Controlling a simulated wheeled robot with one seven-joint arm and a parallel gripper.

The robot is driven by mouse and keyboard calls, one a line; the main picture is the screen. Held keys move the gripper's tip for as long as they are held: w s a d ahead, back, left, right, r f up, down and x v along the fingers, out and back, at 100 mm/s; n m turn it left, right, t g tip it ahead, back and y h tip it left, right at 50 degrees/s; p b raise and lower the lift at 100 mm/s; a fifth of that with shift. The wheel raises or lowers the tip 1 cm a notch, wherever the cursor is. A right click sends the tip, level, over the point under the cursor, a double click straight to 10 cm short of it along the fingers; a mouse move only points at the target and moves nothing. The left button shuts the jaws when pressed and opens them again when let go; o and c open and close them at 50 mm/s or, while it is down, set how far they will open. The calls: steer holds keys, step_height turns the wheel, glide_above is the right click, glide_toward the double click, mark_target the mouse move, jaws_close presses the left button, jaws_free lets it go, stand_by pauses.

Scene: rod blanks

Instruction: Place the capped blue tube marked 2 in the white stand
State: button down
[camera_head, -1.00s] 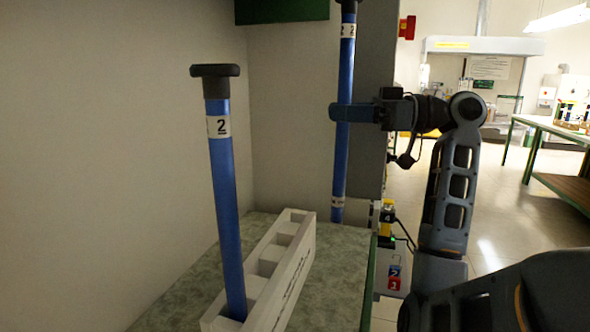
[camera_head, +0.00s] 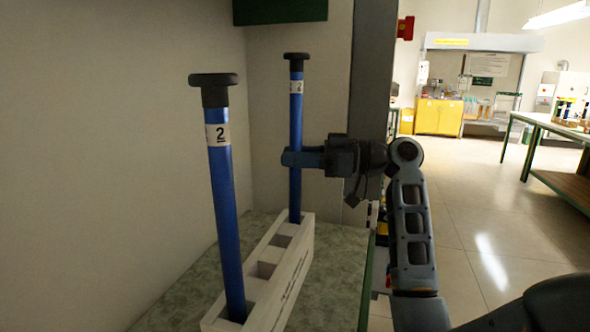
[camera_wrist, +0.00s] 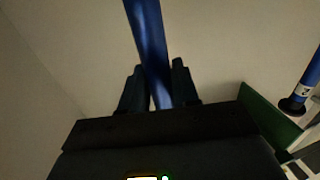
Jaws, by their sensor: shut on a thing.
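My gripper (camera_head: 292,158) is shut on a blue tube (camera_head: 296,125) around its middle. The tube is upright, with a black cap and a white band marked 2 near its top. Its lower end is at the far compartment of the white stand (camera_head: 293,275) and is hidden from view there; I cannot tell how deep it sits. In the wrist view the held tube (camera_wrist: 147,40) passes between my fingers. A second capped blue tube (camera_head: 226,200), also marked 2, stands upright in the stand's near compartment.
The stand is on a grey-green bench top (camera_head: 335,262) beside a pale wall. A green panel (camera_head: 280,11) hangs above the far end. A dark post (camera_head: 371,100) stands behind on the right. Between the tubes, the stand's middle compartments look empty.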

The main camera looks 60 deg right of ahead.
mark_target(295, 171)
steer(key=f, duration=0.2)
steer(key=shift+w+f, duration=0.2)
steer(key=shift+f, duration=0.15)
steer(key=shift+f, duration=0.3)
steer(key=c, duration=0.8)
jaws_free()
steer(key=shift+r, duration=0.1)
